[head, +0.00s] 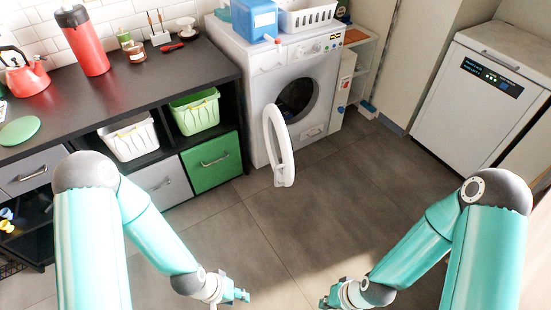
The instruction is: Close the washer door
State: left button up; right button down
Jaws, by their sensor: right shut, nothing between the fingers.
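The white washing machine (275,75) stands against the back wall, right of the dark counter. Its round white door (280,147) is swung wide open towards me, and the dark drum opening (297,98) shows behind it. My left gripper (240,296) is low in the picture, below and left of the door and well apart from it; its fingers are too small to tell open from shut. My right gripper (328,300) is at the bottom centre, below and right of the door. It is shut and empty. Neither gripper touches the washer.
A dark counter (130,85) with white and green baskets and drawers runs along the left. A blue container (254,19) and a white basket (308,17) stand on the washer. A white appliance (480,95) stands at the right. The grey floor (335,205) before the washer is clear.

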aim_at(285, 177)
jog(key=u, duration=0.3)
jog(key=i, duration=1.25)
jog(key=u, duration=0.75)
